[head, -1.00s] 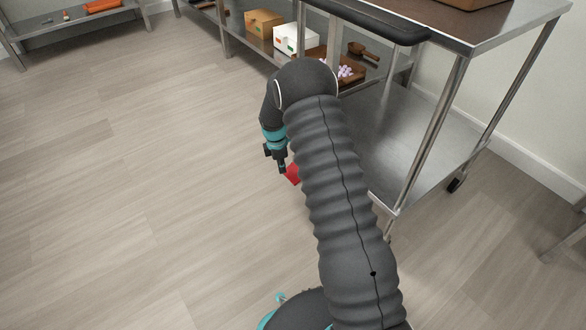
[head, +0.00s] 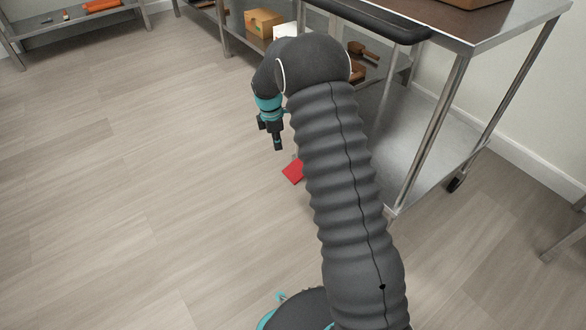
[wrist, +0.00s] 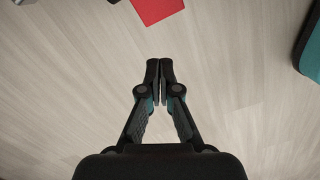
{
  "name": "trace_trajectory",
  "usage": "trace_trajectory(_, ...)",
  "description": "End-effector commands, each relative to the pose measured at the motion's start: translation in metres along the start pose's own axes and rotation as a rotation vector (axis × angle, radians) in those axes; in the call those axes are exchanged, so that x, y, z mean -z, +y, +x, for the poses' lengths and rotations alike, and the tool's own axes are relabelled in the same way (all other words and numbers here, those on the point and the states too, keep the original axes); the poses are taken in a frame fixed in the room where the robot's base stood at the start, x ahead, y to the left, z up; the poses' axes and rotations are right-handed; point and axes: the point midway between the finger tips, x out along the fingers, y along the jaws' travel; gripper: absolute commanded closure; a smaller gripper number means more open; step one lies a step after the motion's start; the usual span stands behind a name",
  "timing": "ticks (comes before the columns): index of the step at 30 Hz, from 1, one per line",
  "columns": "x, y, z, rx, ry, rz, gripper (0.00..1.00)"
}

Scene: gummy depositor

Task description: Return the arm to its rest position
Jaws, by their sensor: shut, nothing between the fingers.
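My gripper (head: 278,146) hangs pointing down over bare floor, left of my dark ribbed arm in the head view. In the wrist view my gripper (wrist: 160,66) has its two fingertips together with nothing between them. My arm bends over at the top and covers part of the scene behind it.
A steel cart (head: 440,130) stands close on the right. A cardboard box (head: 263,22) sits on a low shelf behind. The floor at left is clear.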

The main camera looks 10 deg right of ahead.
Motion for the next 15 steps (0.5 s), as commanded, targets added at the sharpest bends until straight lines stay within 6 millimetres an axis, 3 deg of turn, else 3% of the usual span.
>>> trace_trajectory(15, -0.0001, 0.0000, -0.0059, 0.000, 0.000, 0.000, 1.00)
